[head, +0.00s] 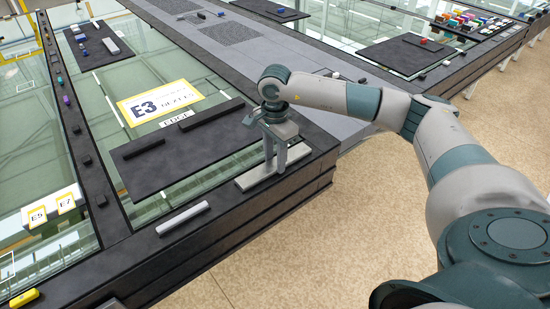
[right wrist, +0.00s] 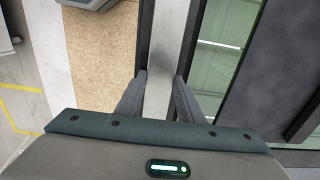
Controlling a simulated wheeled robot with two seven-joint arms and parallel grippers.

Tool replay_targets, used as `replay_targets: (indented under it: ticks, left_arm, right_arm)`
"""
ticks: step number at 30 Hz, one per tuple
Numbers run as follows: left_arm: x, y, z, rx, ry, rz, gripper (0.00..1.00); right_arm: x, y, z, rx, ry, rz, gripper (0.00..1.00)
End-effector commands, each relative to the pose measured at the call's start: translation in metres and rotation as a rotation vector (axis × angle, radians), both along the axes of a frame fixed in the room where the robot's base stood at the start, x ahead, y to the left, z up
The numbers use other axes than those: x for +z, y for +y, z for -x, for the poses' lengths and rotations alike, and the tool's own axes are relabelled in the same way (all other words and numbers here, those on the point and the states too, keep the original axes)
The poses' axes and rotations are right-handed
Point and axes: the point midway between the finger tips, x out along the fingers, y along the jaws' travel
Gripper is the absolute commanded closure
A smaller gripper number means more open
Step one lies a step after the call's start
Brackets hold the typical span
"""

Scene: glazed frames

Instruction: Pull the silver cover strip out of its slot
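A silver strip (head: 250,180) lies along the black frame near its front right corner, with a raised grey part (head: 299,153) on it. My right gripper (head: 275,165) points down onto this strip. In the right wrist view the silver strip (right wrist: 165,40) runs between the two fingers of the right gripper (right wrist: 160,78). The fingers stand close along both its long edges and look shut on it, though the contact itself is hard to see. A second pale silver strip (head: 183,218) lies apart on the frame to the left. My left gripper is not in view.
A dark mat (head: 150,165) with black bars lies on the glass behind the strip, near the E3 sign (head: 160,102) and the EDGE label (head: 177,119). A yellow object (head: 24,298) sits at bottom left. Open speckled floor (head: 300,245) lies in front of the frame.

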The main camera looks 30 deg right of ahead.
Motion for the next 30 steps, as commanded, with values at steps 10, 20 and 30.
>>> replay_targets:
  ticks: [10, 20, 30]
  left_arm:
    - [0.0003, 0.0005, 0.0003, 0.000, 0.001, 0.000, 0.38]
    - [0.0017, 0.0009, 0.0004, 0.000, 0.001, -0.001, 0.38]
    - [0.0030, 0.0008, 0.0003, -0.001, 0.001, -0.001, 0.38]
  right_arm:
    - [0.0007, -0.0001, -0.0003, 0.000, -0.001, 0.000, 1.00]
    - [0.0047, -0.0002, -0.0007, -0.001, -0.002, 0.000, 1.00]
    - [0.0088, -0.0006, -0.0016, -0.001, -0.005, 0.000, 1.00]
